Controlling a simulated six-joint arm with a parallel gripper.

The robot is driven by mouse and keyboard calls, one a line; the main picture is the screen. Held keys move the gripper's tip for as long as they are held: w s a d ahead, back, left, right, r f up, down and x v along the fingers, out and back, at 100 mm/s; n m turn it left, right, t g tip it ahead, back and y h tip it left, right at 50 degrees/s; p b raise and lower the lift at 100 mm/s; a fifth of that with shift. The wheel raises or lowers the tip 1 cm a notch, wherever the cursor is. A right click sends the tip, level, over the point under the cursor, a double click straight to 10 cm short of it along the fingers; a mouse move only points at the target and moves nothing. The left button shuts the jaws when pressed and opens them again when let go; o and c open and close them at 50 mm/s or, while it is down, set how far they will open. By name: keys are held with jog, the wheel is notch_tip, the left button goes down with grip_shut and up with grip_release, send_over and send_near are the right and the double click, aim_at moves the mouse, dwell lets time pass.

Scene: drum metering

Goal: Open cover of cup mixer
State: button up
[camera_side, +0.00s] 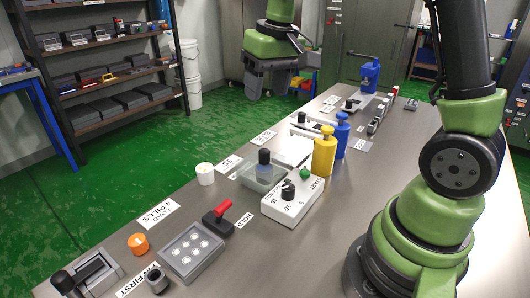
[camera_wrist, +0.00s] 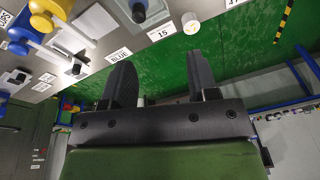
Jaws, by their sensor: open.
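The likely cup mixer is a grey, see-through box (camera_side: 262,178) on the table, with a dark upright knob (camera_side: 264,157) on top. Its cover looks shut. A white control box (camera_side: 293,203) with a black dial and a green button stands right beside it. The dark knob also shows at the top edge of the wrist view (camera_wrist: 138,12). A white cup (camera_side: 205,174) stands left of the mixer; it also shows in the wrist view (camera_wrist: 190,23). My gripper (camera_side: 268,84) is open and empty, raised beyond the table's far edge, well away from the mixer. Its two fingers (camera_wrist: 161,82) are apart.
Yellow (camera_side: 324,156) and blue (camera_side: 342,138) bottles stand behind the control box. A pill tray (camera_side: 192,250), a red-handled tool (camera_side: 218,218) and an orange cap (camera_side: 138,243) are nearer. Shelves (camera_side: 100,75) stand at the left. The air above the mixer looks clear.

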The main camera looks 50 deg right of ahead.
jog(key=g, duration=0.2)
send_over(265, 151)
notch_tip(265, 151, down, 9)
jog(key=shift+r, duration=0.1)
notch_tip(265, 151, down, 10)
jog(key=shift+r, duration=0.1)
